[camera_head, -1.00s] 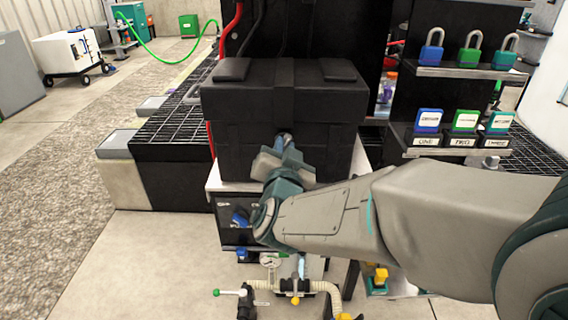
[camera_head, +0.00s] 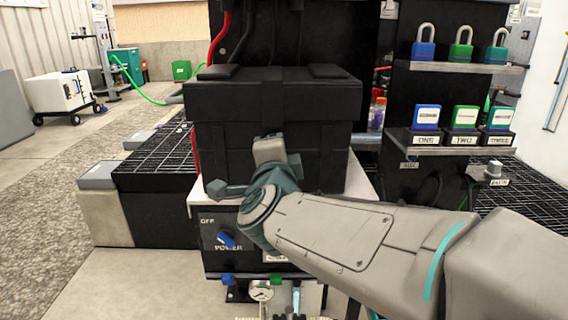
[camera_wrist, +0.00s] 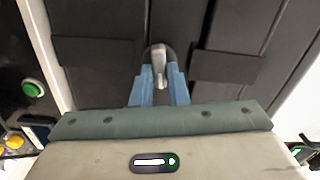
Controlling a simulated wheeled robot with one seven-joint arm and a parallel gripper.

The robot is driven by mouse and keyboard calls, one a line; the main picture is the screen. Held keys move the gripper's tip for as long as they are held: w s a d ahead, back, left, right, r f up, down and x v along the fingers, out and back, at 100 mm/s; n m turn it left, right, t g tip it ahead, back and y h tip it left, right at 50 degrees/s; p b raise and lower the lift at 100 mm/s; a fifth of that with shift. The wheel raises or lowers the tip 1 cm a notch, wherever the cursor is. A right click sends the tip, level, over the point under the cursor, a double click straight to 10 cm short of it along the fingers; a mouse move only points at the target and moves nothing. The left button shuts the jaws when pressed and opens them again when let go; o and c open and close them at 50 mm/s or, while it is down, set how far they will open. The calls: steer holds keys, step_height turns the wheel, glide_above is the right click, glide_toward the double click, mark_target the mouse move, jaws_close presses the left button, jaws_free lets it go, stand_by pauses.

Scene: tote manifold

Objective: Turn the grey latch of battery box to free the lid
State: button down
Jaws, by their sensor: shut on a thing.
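The black battery box (camera_head: 225,152) stands on a light-topped stand, its lid (camera_head: 275,100) down on it. In the wrist view, the box's dark face (camera_wrist: 110,25) fills the upper part. The grey latch (camera_wrist: 159,62) sits between my two blue fingers. My gripper (camera_wrist: 159,80) is shut on the latch at the front of the box. In the head view, my gripper (camera_head: 268,150) is at the middle of the front face, and its own body hides the latch and fingertips.
Below the box is a panel with a blue power knob (camera_head: 226,239) and a gauge (camera_head: 261,290). To the right, shelves hold padlocks (camera_head: 461,43) and labelled blocks (camera_head: 465,117). A black grating (camera_head: 155,165) lies to the left.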

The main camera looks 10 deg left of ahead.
steer(key=shift+f+m+b, duration=0.1)
steer(key=shift+m+b, duration=0.6)
steer(key=shift+m, duration=0.3)
steer(key=c, duration=1.4)
jaws_free()
steer(key=shift+c, duration=0.2)
